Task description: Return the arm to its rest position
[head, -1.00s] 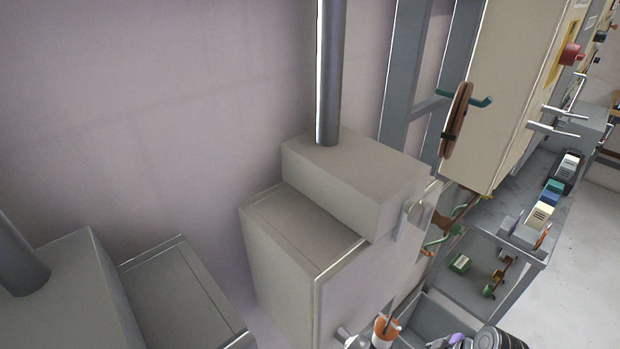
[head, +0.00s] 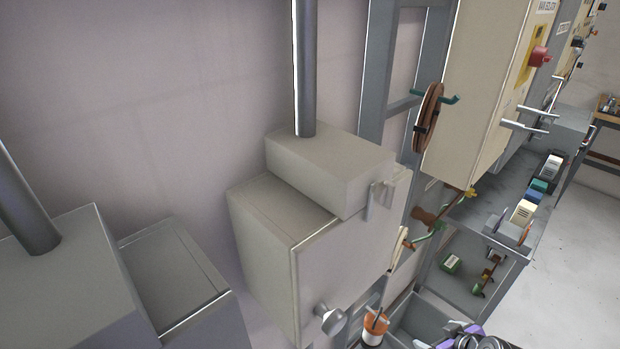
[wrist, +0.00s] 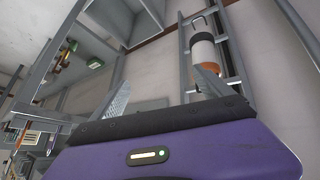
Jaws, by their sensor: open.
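My gripper (wrist: 163,92) is open in the wrist view. Its two grey fingers stand apart with nothing between them, and its purple body fills the bottom of that view. In the head view only a small purple and dark part of my arm shows at the bottom edge, and the fingers cannot be made out there.
A grey wall box (head: 300,240) with a knob and a vertical pipe stands centre-left. A beige cabinet (head: 480,100) with a red button is at right, above a grey bench (head: 480,205). A white, black and orange cylinder (wrist: 203,52) lies beyond my fingers. Floor at far right is clear.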

